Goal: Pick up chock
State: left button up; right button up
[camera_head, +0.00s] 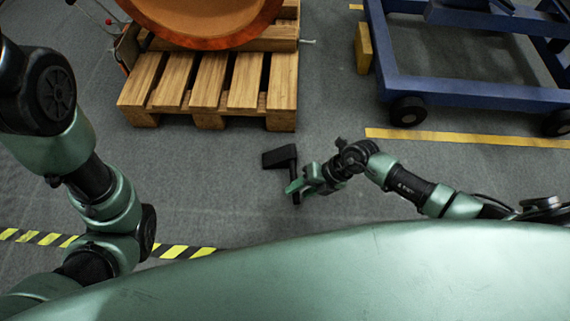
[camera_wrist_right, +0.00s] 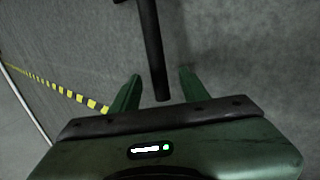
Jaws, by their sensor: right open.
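The black chock (camera_head: 280,157) is on the grey floor in front of the wooden pallet, with a dark bar-like handle reaching toward me. My right gripper (camera_head: 296,188) is at the near end of that handle. In the right wrist view the chock's handle (camera_wrist_right: 152,45) comes down between the two green fingers of the open gripper (camera_wrist_right: 161,76). There is a visible gap between the handle and each finger. The chock's head is mostly outside the wrist view. My left arm shows at the left, but its gripper is out of view.
The wooden pallet (camera_head: 208,85) bears a large copper-coloured roll (camera_head: 205,38). A blue wheeled frame (camera_head: 450,92) stands at upper right, with a yellow block (camera_head: 363,48) beside it. Black-and-yellow floor tape (camera_head: 185,251) runs at lower left. The floor around the chock is clear.

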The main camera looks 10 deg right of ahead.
jog(key=b+x, duration=0.1)
jog(key=x, duration=0.1)
jog(key=shift+w+a+f, duration=0.1)
jog(key=shift+a+f, duration=0.1)
jog(key=shift+f, duration=0.1)
grip_shut()
jog(key=shift+r, duration=0.1)
dwell(1.2)
